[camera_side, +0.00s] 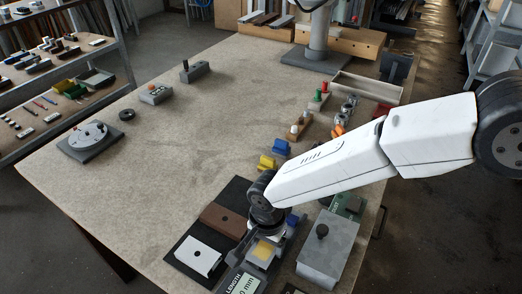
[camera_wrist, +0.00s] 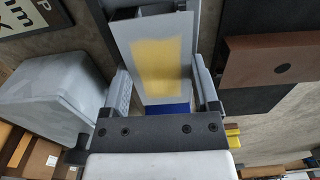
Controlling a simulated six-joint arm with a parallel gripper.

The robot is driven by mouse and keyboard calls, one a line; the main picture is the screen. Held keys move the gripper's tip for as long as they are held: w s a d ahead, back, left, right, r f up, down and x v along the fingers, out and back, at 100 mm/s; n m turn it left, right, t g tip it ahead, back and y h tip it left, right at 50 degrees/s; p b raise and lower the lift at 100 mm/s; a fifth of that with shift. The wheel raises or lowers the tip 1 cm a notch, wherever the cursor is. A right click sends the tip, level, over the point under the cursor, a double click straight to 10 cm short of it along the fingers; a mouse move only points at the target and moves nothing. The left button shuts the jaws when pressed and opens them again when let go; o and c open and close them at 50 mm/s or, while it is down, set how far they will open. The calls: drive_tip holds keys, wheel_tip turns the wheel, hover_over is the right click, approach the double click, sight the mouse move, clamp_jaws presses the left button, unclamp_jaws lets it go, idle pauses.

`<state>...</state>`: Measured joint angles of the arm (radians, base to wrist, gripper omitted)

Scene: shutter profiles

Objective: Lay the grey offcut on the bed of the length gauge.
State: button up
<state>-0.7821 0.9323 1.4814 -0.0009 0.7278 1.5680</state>
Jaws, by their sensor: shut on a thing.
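The grey offcut (camera_wrist: 128,55), a flat grey piece with a yellow patch on its upper face, sits between the two fingers of my gripper (camera_wrist: 162,92) in the wrist view. The fingers are shut on its sides. In the side view my gripper (camera_side: 265,232) points down over the length gauge (camera_side: 247,281), whose readout lies at the bottom edge. The yellow patch (camera_side: 263,250) shows just in front of the gripper. A blue part (camera_wrist: 167,108) shows below the offcut. The bed is mostly hidden, and I cannot tell whether the offcut touches it.
Left of the gauge, a dark mat (camera_side: 186,283) carries a brown block (camera_side: 222,219) and a white plate (camera_side: 196,258). A grey box with a dark knob (camera_side: 328,250) stands close on the right. Yellow and blue blocks lie behind. The table's middle is clear.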

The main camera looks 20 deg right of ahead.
sight(267, 248)
drive_tip(key=o, duration=1.1)
wheel_tip(267, 248, up, 12)
drive_tip(key=shift+r, duration=0.15)
drive_tip(key=shift+d, duration=0.1)
